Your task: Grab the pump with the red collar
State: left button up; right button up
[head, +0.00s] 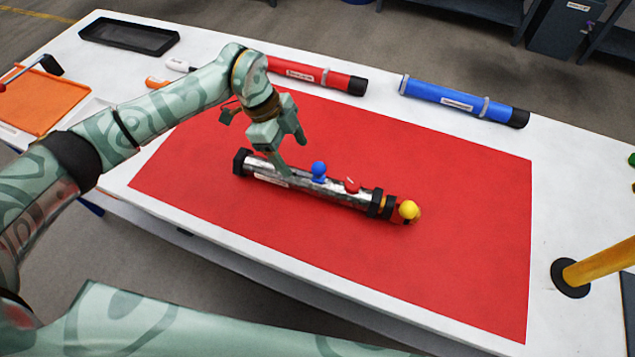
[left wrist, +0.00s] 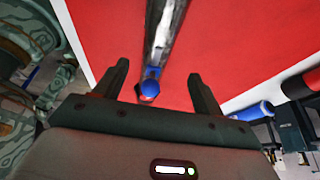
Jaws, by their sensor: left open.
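A silver metal pump tube (head: 320,190) lies on the red mat, with black end fittings and blue, red and yellow knobs along its top. An orange-red part shows by its yellow knob; I cannot tell whether this is a red collar. My left gripper (head: 294,153) is open over the tube's left half, left of the blue knob (head: 319,170). In the left wrist view the tube (left wrist: 166,30) lies between and beyond the spread fingers (left wrist: 158,70), with a blue knob near them. Whether the fingers touch the tube is unclear. My right gripper is out of view.
A red tube (head: 310,73) and a blue tube (head: 455,99) with grey collars lie behind the red mat (head: 450,240). A black tray (head: 128,37) and orange tray (head: 45,98) are at left. A yellow post (head: 600,264) stands at right. The mat's right part is clear.

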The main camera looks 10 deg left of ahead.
aim_at(307, 176)
pick_arm(q)
jog(key=x, duration=0.2)
jog(key=shift+d+f, duration=0.1)
jog(key=shift+f, duration=0.15)
jog(key=b+x, duration=0.1)
jog(key=x, duration=0.4)
jog(key=shift+s+d+b, duration=0.1)
jog(key=shift+s+b, duration=0.1)
jog(key=shift+b, duration=0.2)
jog(key=shift+r, duration=0.15)
jog(key=shift+c, duration=0.6)
grip_shut()
jog(key=shift+r, duration=0.1)
